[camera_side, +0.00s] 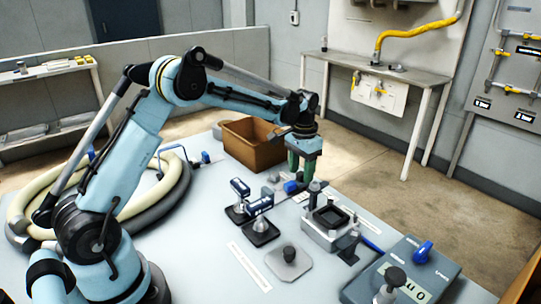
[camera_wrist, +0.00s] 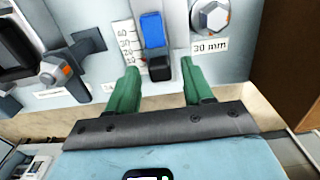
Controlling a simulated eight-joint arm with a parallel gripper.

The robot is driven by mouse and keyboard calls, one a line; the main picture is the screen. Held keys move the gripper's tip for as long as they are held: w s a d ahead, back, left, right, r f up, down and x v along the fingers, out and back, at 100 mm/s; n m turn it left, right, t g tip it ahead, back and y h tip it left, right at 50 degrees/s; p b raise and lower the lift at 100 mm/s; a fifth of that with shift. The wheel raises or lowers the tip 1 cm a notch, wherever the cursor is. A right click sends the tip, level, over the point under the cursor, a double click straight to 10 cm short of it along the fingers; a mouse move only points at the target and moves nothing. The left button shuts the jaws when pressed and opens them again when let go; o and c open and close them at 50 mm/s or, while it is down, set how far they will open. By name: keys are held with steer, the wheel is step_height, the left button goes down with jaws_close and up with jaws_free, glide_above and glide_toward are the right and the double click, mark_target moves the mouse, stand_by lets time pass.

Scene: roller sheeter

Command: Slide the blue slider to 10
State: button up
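The blue slider (camera_wrist: 152,30) is in the upper middle of the wrist view, on a narrow track with a dark block (camera_wrist: 160,68) at its near end. A white number scale (camera_wrist: 128,42) runs along the left of the track; its small figures are hard to read, so the exact setting cannot be told. My gripper (camera_wrist: 159,67) is open, its green fingers apart on either side of the track's near end, with nothing held. In the side view my gripper (camera_side: 300,171) points down just above a small blue part (camera_side: 290,187), probably the slider.
A hex bolt (camera_wrist: 211,17) labelled 30 mm stands right of the track. A black lever with an orange mark (camera_wrist: 62,68) is to the left. In the side view a brown box (camera_side: 250,146) stands behind my gripper, and a square metal fixture (camera_side: 326,232) is close on the right.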

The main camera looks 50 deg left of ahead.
mark_target(301, 174)
step_height(301, 174, up, 12)
stand_by(0.6)
steer(key=s+d+t, duration=0.2)
steer(key=s+d, duration=0.1)
steer(key=s, duration=0.3)
steer(key=s+d+t, duration=0.2)
steer(key=s, duration=0.5)
steer(key=s+d+f+t, duration=0.1)
steer(key=s+d+t, duration=0.1)
steer(key=s, duration=0.5)
steer(key=shift+s+d+f+t, duration=0.15)
steer(key=shift+d+t, duration=0.25)
steer(key=shift+d, duration=0.45)
steer(key=shift+s+f, duration=0.25)
steer(key=shift+s, duration=0.1)
